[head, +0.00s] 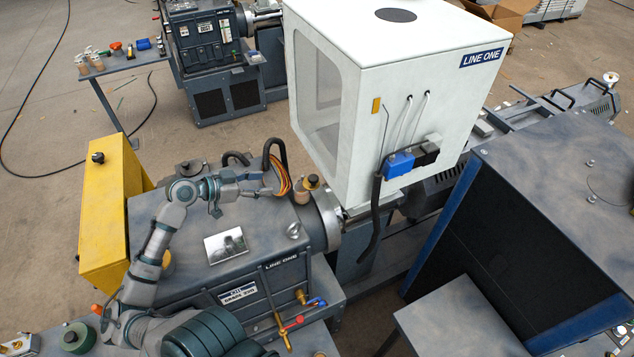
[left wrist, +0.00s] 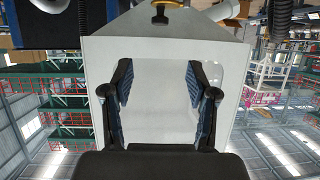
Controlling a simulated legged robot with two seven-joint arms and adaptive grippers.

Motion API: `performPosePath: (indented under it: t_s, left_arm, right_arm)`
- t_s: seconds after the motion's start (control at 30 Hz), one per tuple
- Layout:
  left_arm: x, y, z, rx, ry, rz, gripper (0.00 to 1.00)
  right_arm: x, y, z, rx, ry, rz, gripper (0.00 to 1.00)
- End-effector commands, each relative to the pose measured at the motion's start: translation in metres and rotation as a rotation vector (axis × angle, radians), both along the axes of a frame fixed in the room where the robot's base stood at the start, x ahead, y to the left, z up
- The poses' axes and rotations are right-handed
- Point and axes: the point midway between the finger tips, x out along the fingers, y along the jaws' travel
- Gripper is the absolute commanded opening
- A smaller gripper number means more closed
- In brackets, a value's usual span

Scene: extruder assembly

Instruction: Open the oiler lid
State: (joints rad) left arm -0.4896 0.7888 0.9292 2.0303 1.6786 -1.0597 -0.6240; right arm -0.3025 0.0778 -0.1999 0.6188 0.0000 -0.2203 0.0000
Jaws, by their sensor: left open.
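The oiler (head: 302,197) is a small tan cup on top of the grey machine housing. The lid also shows upside down at the top edge of the left wrist view (left wrist: 168,5), partly cut off. My left gripper (head: 266,184) is left of the oiler, apart from it, pointing towards it. In the left wrist view its two fingers (left wrist: 159,82) are spread with nothing between them. My right gripper is not in view.
A large white enclosure (head: 400,60) stands just behind and right of the oiler. Orange wires (head: 283,178) and a black hose (head: 272,150) rise close to my left gripper. A yellow box (head: 108,215) stands at the housing's left end. A flat plate (head: 226,245) lies on the housing.

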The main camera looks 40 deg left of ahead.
Motion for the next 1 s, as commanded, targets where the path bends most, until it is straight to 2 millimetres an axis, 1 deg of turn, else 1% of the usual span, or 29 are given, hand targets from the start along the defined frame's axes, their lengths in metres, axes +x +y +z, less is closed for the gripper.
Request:
performPosePath:
  t_s: [0.07,0.17,0.5,0.7,0.83,1.0]
  left_arm:
    - [0.004,-0.001,-0.001,0.003,-0.002,0.001,0.58]
    - [0.017,-0.006,-0.006,0.002,-0.002,0.000,0.58]
    - [0.085,-0.032,-0.036,0.000,-0.002,0.001,0.58]
    - [0.120,-0.047,-0.051,-0.001,-0.003,0.002,0.58]
    - [0.135,-0.054,-0.059,-0.002,-0.002,0.004,0.58]
    - [0.145,-0.058,-0.064,0.000,-0.001,0.003,0.58]
  right_arm:
    - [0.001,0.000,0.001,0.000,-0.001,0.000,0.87]
    - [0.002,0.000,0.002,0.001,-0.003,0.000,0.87]
    - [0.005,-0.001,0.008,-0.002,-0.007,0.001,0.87]
    - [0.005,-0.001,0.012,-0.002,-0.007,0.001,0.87]
    - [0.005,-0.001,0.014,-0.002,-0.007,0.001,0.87]
    - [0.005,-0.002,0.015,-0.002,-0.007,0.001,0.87]
